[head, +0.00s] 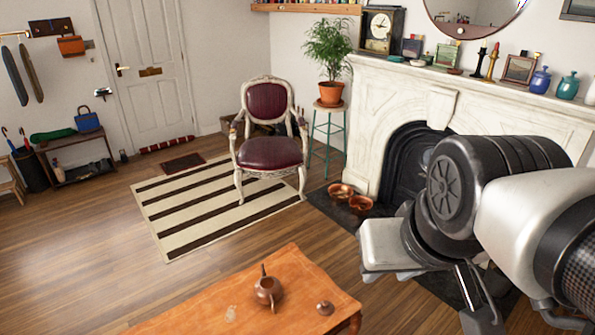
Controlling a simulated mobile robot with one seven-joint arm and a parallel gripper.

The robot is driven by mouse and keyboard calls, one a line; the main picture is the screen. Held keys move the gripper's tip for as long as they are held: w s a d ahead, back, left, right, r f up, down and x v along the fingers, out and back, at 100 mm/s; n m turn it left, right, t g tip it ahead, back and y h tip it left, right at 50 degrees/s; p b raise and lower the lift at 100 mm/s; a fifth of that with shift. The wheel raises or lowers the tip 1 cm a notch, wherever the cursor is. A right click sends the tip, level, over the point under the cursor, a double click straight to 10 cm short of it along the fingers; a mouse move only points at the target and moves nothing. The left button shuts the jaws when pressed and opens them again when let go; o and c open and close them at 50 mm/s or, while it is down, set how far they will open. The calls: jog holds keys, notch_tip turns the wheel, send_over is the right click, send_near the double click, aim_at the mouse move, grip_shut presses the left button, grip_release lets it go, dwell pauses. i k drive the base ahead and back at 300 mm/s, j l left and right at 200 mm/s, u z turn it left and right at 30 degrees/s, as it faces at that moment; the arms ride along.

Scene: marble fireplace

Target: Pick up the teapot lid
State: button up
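The teapot lid (325,307) appears as a small brown round piece on the wooden table (212,304), near its right corner. The brown teapot (267,290) stands to the left of it, apart from it, with a thin part pointing up. My gripper (486,312) is at the lower right, well to the right of the table and the lid, with my arm links above it. It touches neither the lid nor the teapot. The lower frame edge and my arm hide part of it, so its opening is unclear.
A small clear item (231,312) lies left of the teapot. A red-seated armchair (269,140) stands on a striped rug (205,205) behind the table. Copper bowls (360,204) sit by the marble fireplace (372,130). Wooden floor (90,260) is clear at left.

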aim_at(325, 307)
jog(key=i+l+u, duration=0.15)
jog(key=u, duration=0.3)
jog(key=i+l+u, duration=0.1)
jog(key=l+u, duration=0.2)
jog(key=u, duration=0.2)
jog(key=i+l+u, duration=0.1)
jog(key=l, duration=0.4)
jog(key=i+l, duration=0.15)
jog(key=l, duration=0.4)
jog(key=i+l+u, duration=0.15)
jog(key=l, duration=0.35)
jog(key=k, duration=0.05)
